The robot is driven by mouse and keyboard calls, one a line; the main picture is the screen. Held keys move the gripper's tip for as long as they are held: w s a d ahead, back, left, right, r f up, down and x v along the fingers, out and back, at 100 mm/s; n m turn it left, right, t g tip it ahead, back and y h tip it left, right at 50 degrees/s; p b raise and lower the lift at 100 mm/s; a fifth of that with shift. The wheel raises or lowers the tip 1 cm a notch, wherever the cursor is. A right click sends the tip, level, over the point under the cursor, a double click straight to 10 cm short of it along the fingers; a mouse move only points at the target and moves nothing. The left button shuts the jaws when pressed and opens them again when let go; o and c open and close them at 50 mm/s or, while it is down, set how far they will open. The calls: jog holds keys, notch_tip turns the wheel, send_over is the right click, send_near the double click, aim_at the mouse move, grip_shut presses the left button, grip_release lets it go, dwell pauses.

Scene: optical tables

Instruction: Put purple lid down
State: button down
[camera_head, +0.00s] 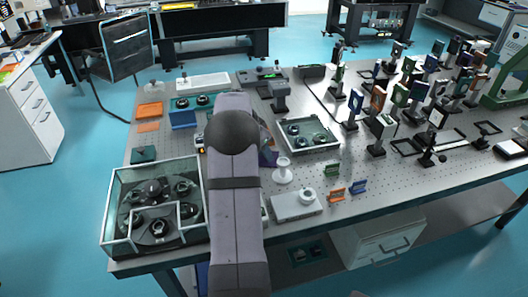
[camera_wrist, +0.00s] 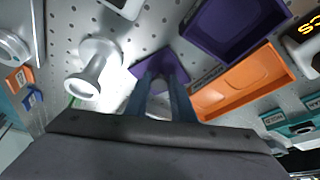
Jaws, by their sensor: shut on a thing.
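My gripper (camera_wrist: 160,72) points down at the perforated metal table and is shut on the purple lid (camera_wrist: 176,63). The lid shows as a flat purple plate around and behind the fingertips in the wrist view. I cannot tell whether it touches the table. In the head view my arm hides the gripper, and a purple piece (camera_head: 268,157) shows just right of the arm. A deep, open purple box (camera_wrist: 235,25) stands to the upper right of the lid in the wrist view.
An open orange box (camera_wrist: 245,85) lies right of my fingers. A white pedestal (camera_wrist: 95,65) stands close left of the lid; it also shows in the head view (camera_head: 283,170). A glass-walled case (camera_head: 112,205) stands at the table's front left. Many optical mounts fill the right side.

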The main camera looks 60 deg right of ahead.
jog(key=shift+f, duration=0.15)
jog(key=c, duration=1.5)
grip_release()
jog(key=shift+r, duration=0.25)
jog(key=b+v, duration=0.1)
jog(key=v, duration=1)
jog(key=shift+w+a+r, duration=0.1)
jog(key=shift+a+r, duration=0.05)
jog(key=shift+r, duration=0.25)
